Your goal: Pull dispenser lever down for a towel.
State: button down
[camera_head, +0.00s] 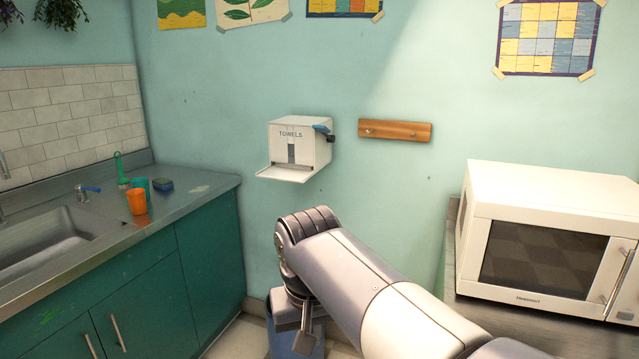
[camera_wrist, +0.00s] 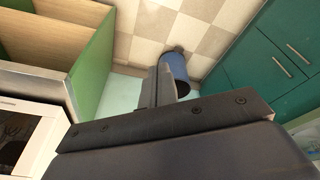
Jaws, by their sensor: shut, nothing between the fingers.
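The towel dispenser (camera_head: 305,157) is a white box marked "TOWELS" on the back wall, with a slot in its front and a tray (camera_head: 287,174) below. Its lever (camera_head: 322,128) has a blue tip and a dark pivot at the box's upper right side. No towel shows on the tray. My gripper (camera_head: 304,340) is below the dispenser, pointing down and apart from it. It is shut and empty. In the wrist view my gripper (camera_wrist: 158,85) shows partly, behind the dark wrist housing. The dispenser and lever are out of the wrist view.
A blue bin (camera_head: 280,338) stands on the floor behind my gripper; it also shows in the wrist view (camera_wrist: 174,68). A green counter (camera_head: 210,190) with cups is at the left, a white microwave (camera_head: 545,210) at the right. A wooden hook rail (camera_head: 395,130) is right of the dispenser.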

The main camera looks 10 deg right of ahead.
jog(key=w+a+r+p, duration=0.1)
jog(key=a+r+p, duration=0.1)
jog(key=r+p, duration=0.4)
jog(key=w+a+r+t+p, duration=0.1)
jog(key=r+p, duration=0.5)
jog(key=r, duration=1.1)
jog(key=w+a+r+p, duration=0.2)
jog(key=a+r+p, duration=0.3)
jog(key=r, duration=0.7)
jog(key=shift+w+r+m+p, duration=0.25)
jog(key=shift+w+m+p, duration=0.05)
jog(key=shift+p, duration=0.1)
